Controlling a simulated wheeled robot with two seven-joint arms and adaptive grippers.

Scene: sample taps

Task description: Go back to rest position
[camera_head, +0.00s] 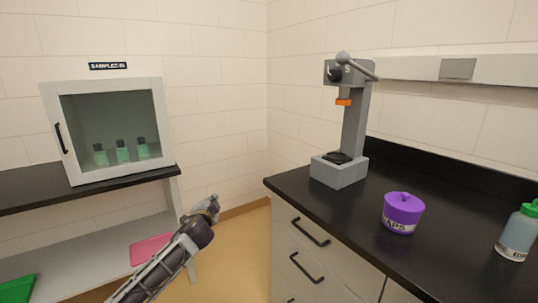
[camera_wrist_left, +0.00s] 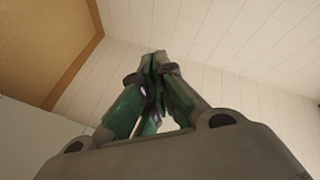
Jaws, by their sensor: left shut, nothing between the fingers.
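My left arm comes in from the bottom of the head view, and its gripper (camera_head: 209,208) is over the floor gap between the shelf unit and the black counter. In the left wrist view the fingers of the left gripper (camera_wrist_left: 158,62) are closed together with nothing between them. They touch no object; wall and floor show behind them. My right gripper is in neither view.
A sample cabinet (camera_head: 163,110) with several green-filled bottles stands on the left shelf unit. A pink mat (camera_head: 150,249) and a green one (camera_head: 17,290) lie below. The black counter (camera_head: 300,190) holds a grey press (camera_head: 352,130), a purple pot (camera_head: 403,213) and a green-capped bottle (camera_head: 517,235).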

